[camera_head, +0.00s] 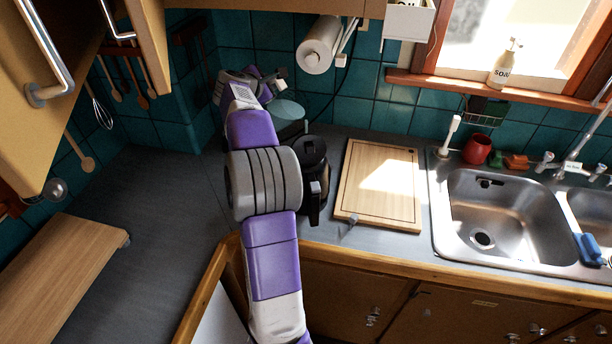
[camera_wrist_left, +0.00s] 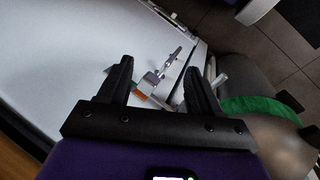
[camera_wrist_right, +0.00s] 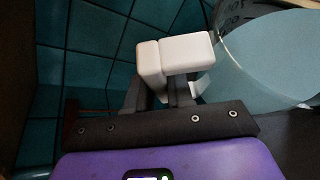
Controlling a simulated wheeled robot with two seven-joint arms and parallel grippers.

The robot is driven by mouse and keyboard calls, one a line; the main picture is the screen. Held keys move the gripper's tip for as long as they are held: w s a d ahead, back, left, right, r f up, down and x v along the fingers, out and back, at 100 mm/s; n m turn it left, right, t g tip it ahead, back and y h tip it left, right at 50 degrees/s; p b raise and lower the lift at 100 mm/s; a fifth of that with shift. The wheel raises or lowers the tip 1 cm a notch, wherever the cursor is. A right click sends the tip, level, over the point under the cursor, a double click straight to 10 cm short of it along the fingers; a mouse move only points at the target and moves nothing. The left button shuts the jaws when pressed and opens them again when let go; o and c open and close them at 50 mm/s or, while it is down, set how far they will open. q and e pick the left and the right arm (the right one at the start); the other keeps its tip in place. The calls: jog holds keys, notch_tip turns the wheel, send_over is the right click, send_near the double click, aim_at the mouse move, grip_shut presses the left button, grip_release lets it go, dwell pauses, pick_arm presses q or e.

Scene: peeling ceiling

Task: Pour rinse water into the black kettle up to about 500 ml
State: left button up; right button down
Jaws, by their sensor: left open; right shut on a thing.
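The black kettle (camera_head: 312,160) stands upright on the dark counter, left of the cutting board, partly hidden by my right arm. A jug with a pale blue round surface (camera_head: 288,110) is behind it, close to the tiled wall. In the right wrist view the jug (camera_wrist_right: 270,55) shows measuring marks on its wall and a white handle (camera_wrist_right: 185,52). My right gripper (camera_wrist_right: 165,88) is shut on that handle. I cannot tell whether the jug is lifted. My left gripper (camera_wrist_left: 157,75) is open and empty, out of the head view. The kettle's inside is hidden.
A wooden cutting board (camera_head: 380,185) lies right of the kettle, then the steel sink (camera_head: 490,215). A paper roll (camera_head: 318,45) hangs above the jug. The counter (camera_head: 160,190) on the left is clear. A white surface (camera_wrist_left: 75,70) lies below my left gripper.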

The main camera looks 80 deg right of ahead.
jog(key=shift+r, duration=0.1)
dwell(0.4)
jog(key=shift+s+a+r+b, duration=0.1)
jog(key=shift+b, duration=0.7)
jog(key=shift+s+a+m+b, duration=0.1)
jog(key=shift+m+b, duration=0.2)
jog(key=shift+b, duration=0.35)
jog(key=shift+h, duration=0.3)
jog(key=shift+s+a+b, duration=0.1)
jog(key=shift+b, duration=0.7)
jog(key=shift+t, duration=0.3)
